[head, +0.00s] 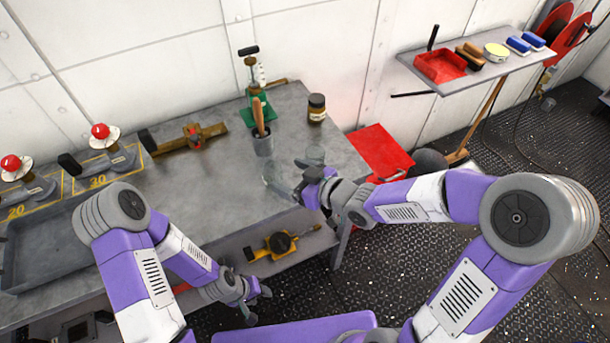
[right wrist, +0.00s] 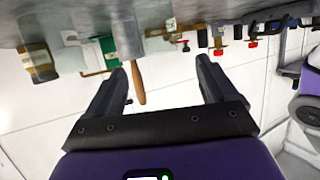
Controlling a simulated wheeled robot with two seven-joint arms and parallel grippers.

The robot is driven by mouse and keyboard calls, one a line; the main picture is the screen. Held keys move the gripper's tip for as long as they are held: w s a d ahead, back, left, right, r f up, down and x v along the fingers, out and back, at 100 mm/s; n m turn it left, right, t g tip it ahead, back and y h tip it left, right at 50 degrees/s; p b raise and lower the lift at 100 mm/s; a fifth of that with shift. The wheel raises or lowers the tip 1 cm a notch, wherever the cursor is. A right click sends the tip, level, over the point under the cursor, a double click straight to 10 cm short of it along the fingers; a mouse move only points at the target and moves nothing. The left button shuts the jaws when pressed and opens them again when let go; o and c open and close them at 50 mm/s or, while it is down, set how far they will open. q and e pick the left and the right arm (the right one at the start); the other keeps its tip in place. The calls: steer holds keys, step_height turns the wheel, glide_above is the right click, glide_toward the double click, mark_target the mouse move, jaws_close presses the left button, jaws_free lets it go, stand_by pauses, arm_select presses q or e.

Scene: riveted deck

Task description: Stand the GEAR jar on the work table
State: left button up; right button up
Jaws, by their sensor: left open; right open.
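A brown jar (head: 317,108) with a dark lid and a pale label stands upright near the right back of the grey work table (head: 215,190). Its label is too small to read. It shows upside down at the left of the right wrist view (right wrist: 41,66). Two clear glass-like things, one in front (head: 276,178) and one behind (head: 314,155), are near my right gripper; I cannot tell which is the GEAR jar. My right gripper (head: 303,180) is open over the table's right end, its jaws empty in the wrist view. My left gripper (head: 262,298) is open, low before the table.
A grey cup (head: 263,145) with a wooden-handled tool, a green stand (head: 258,110) and a brass tool (head: 190,138) stand on the table. A grey tray (head: 50,245) is at left. A yellow tool (head: 282,243) lies on the lower shelf. A red box (head: 380,150) is at right.

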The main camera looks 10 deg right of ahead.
steer(key=v, duration=0.5)
steer(key=shift+p, duration=0.35)
